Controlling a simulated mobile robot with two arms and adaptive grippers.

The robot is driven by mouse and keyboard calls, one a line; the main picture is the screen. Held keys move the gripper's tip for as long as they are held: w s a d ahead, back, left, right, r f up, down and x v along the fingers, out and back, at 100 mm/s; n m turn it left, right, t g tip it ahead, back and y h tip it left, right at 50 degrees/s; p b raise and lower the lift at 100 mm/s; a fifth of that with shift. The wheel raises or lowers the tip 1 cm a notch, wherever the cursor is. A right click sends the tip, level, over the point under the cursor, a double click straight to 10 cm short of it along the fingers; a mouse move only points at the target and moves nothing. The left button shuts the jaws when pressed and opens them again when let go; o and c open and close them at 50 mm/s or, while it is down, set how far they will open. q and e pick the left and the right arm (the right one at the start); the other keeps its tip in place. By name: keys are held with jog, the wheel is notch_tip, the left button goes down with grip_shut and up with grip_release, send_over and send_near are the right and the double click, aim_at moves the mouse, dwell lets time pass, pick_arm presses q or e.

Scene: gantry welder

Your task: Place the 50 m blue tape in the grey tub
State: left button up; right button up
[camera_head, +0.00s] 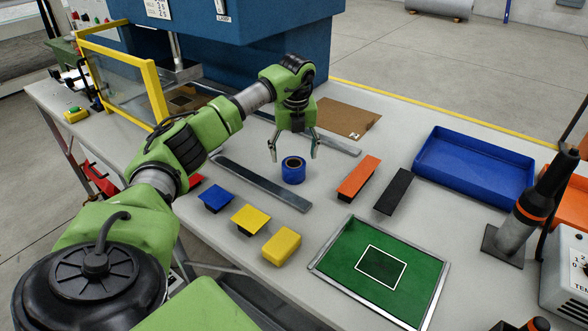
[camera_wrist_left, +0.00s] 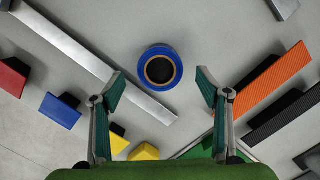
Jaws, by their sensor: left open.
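The blue tape roll (camera_head: 293,169) lies flat on the grey bench, beside a steel bar. It also shows in the left wrist view (camera_wrist_left: 160,67), with its dark core facing up. My left gripper (camera_head: 293,155) hangs above the roll, pointing down, with its fingers spread and nothing between them. In the left wrist view the fingertips (camera_wrist_left: 160,76) stand on either side of the roll, apart from it. I see no grey tub in either view. My right gripper is not in view.
A steel bar (camera_head: 262,184) lies left of the roll. Orange (camera_head: 358,178) and black (camera_head: 394,191) blocks lie right of it. Blue (camera_head: 217,197) and yellow (camera_head: 282,246) blocks lie nearer. A green board (camera_head: 416,264), a blue tray (camera_head: 470,162) and a yellow-framed guard (camera_head: 152,92) stand around.

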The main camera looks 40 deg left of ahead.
aim_at(294, 162)
pick_arm(q)
jog(key=shift+f+p, duration=0.3)
jog(key=shift+f, duration=0.15)
notch_tip(294, 162, down, 4)
jog(key=shift+w+a+r+p, duration=0.1)
jog(key=shift+a+r+p, duration=0.1)
jog(key=shift+p, duration=0.4)
jog(key=shift+w+f, duration=0.1)
jog(key=shift+f, duration=0.25)
jog(key=shift+c, duration=1.1)
jog(key=shift+r, duration=0.1)
jog(key=c, duration=1.2)
jog(key=shift+r, duration=0.6)
jog(key=s+d+r+b, duration=0.1)
jog(key=s+d+r, duration=0.2)
jog(key=r, duration=0.1)
jog(key=s+d+r+b, duration=0.2)
jog(key=s+r, duration=0.2)
jog(key=s+d+r+b, duration=0.1)
jog(key=s+d+r, duration=0.2)
jog(key=s, duration=0.1)
jog(key=shift+d+r+b, duration=0.35)
jog(key=shift+r+b, duration=0.05)
